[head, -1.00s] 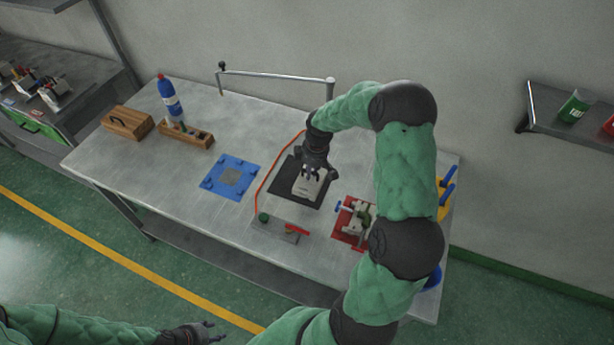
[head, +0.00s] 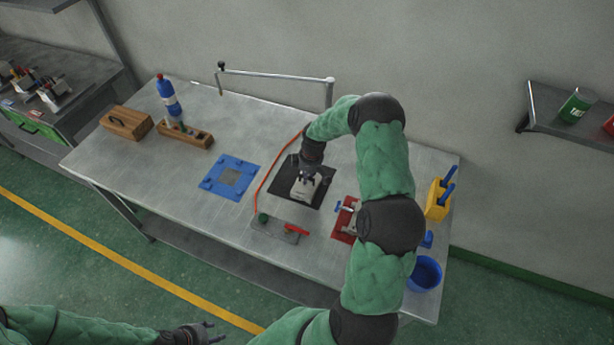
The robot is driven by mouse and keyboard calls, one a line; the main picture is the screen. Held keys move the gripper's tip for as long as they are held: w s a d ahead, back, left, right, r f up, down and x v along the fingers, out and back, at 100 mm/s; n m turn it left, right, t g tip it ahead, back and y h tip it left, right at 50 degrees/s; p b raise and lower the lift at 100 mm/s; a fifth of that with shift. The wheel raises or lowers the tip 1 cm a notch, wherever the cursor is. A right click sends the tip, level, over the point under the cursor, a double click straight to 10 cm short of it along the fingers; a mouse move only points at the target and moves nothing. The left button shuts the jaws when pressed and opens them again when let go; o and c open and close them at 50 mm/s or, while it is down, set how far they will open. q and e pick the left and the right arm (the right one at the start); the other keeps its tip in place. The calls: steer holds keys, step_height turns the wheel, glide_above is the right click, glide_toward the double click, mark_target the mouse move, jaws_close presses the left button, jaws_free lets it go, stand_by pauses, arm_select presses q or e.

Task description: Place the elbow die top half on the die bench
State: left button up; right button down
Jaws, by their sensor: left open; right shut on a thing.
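A grey-white metal block, which looks like the elbow die top half (head: 305,190), is at the black mat (head: 287,177) on the metal bench. My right gripper (head: 309,179) is above it with its fingers closed on its upper part. I cannot tell whether the block touches the mat or what lies beneath it. My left gripper (head: 208,333) is open and empty, low at the bottom of the view, over the floor in front of the bench. Which surface is the die bench is not clear from this view.
A blue fixture plate (head: 229,178) lies left of the mat. A grey plate with a red handle (head: 296,229) is in front. A red vise base (head: 345,222) and a blue bucket (head: 425,272) are at the right. A dark side bench (head: 75,100) with several dies stands far left.

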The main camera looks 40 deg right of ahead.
steer(key=c, duration=1.2)
jaws_free()
steer(key=shift+r, duration=0.2)
steer(key=r, duration=0.4)
steer(key=s+r, duration=0.1)
steer(key=r, duration=0.6)
steer(key=shift+s+d+r, duration=0.15)
steer(key=shift+d+r, duration=0.15)
steer(key=shift+r, duration=0.05)
steer(key=shift+f, duration=0.1)
